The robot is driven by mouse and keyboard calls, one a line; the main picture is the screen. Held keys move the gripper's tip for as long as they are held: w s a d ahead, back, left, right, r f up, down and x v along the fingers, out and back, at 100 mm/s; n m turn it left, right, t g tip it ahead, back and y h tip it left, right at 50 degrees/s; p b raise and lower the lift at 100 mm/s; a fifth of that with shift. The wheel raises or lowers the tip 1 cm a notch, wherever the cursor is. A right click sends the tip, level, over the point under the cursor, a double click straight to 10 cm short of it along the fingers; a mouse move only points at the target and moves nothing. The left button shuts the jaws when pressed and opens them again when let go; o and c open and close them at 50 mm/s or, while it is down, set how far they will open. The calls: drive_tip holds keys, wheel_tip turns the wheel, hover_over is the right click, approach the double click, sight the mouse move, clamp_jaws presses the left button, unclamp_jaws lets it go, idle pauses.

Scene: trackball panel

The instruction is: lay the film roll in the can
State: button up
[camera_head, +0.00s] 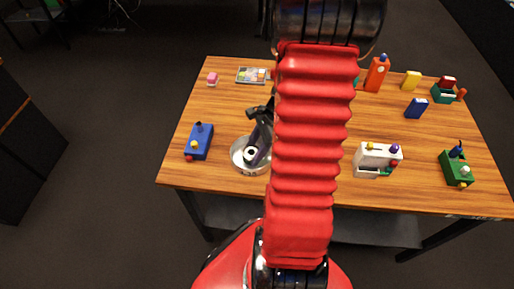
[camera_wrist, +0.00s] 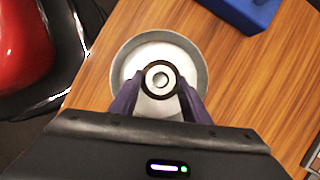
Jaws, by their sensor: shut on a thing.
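The film roll (camera_wrist: 159,79) is a small white roll with a dark rim and a grey centre. My gripper (camera_wrist: 156,98) is shut on it, with one purple finger on each side. The can (camera_wrist: 190,52) is a round, open grey tin with a pale inside, and in the wrist view the roll appears within its rim. The head view shows the can (camera_head: 238,163) near the table's front edge, with the roll (camera_head: 250,154) and my gripper over its opening. I cannot tell whether the roll touches the can's floor.
A blue box with coloured knobs (camera_head: 200,142) stands left of the can on the wooden table (camera_head: 220,105). A white box with knobs (camera_head: 377,158) and a green one (camera_head: 456,169) stand to the right. My red arm hides the table's middle.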

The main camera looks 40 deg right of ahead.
drive_tip(key=o, duration=1.1)
drive_tip(key=shift+f, duration=0.1)
drive_tip(key=v, duration=1.2)
